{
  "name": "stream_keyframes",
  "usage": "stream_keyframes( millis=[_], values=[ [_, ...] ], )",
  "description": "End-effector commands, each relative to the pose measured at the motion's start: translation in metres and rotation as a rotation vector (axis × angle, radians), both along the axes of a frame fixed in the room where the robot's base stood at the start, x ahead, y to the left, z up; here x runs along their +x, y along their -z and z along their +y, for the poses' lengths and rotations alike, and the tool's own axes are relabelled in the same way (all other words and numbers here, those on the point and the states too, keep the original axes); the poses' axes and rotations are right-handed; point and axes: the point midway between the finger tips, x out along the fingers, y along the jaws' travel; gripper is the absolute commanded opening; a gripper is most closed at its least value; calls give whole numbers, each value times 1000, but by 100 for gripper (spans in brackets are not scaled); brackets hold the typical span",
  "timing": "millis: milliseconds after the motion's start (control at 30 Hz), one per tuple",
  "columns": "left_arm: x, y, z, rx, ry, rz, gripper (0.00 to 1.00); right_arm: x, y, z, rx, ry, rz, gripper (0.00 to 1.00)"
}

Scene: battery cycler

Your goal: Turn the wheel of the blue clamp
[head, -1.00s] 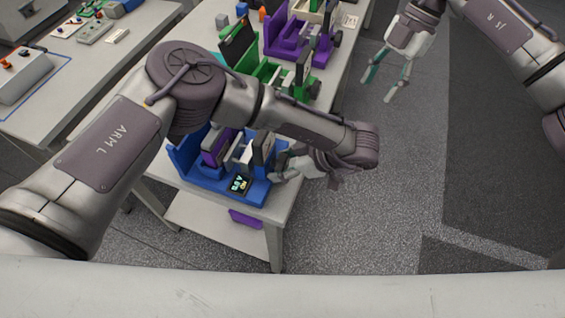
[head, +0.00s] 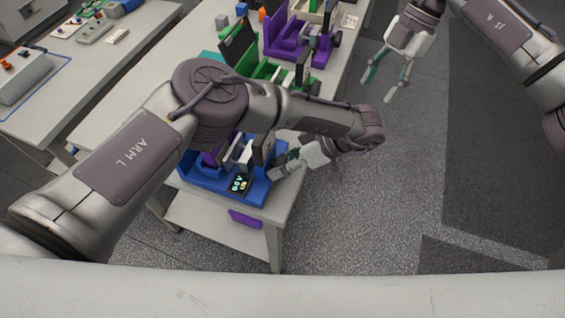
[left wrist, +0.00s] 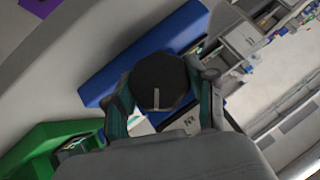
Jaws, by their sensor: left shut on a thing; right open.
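The blue clamp (head: 216,183) stands at the near end of the table, with a purple block and light jaw parts in it and a small lit display (head: 240,184) on its near side. My left arm crosses above it and hides part of it. My left gripper (head: 277,168) is at the clamp's right end. In the left wrist view, the black wheel (left wrist: 159,82) with a light mark sits between the fingers of my left gripper (left wrist: 160,104), which is shut on it. The blue clamp body (left wrist: 128,70) shows behind the wheel. My right gripper (head: 381,88) is open and empty over the floor.
A green clamp (head: 262,72) and a purple clamp (head: 290,40) stand farther back on the same table. The green one also shows in the left wrist view (left wrist: 40,146). A second table (head: 110,62) is at the left. The floor to the right is clear.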

Motion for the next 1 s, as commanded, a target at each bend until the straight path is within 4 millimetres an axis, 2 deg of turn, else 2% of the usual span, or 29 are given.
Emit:
stream_keyframes(
  millis=[167, 200, 333, 700, 833, 1000],
  values=[
    [1, -1, 0, 0, 0, -3, 21, 0, 0, 0, 0, 0, 0, 54],
    [1, -1, 0, -1, -1, -3, 61, 0, 0, 0, 0, 0, 0, 54],
    [1, -1, 0, -1, 0, -3, 82, 0, 0, 0, 0, 0, 0, 54],
    [1, -4, 0, -1, 0, -3, 82, 0, 0, 0, 0, 0, 0, 54],
    [2, -21, 0, -1, 0, -4, 82, 0, 0, 0, 0, 0, 0, 54],
    [2, -56, 0, -2, 0, -5, 82, 0, 0, 0, 0, 0, 0, 54]
  ],
)
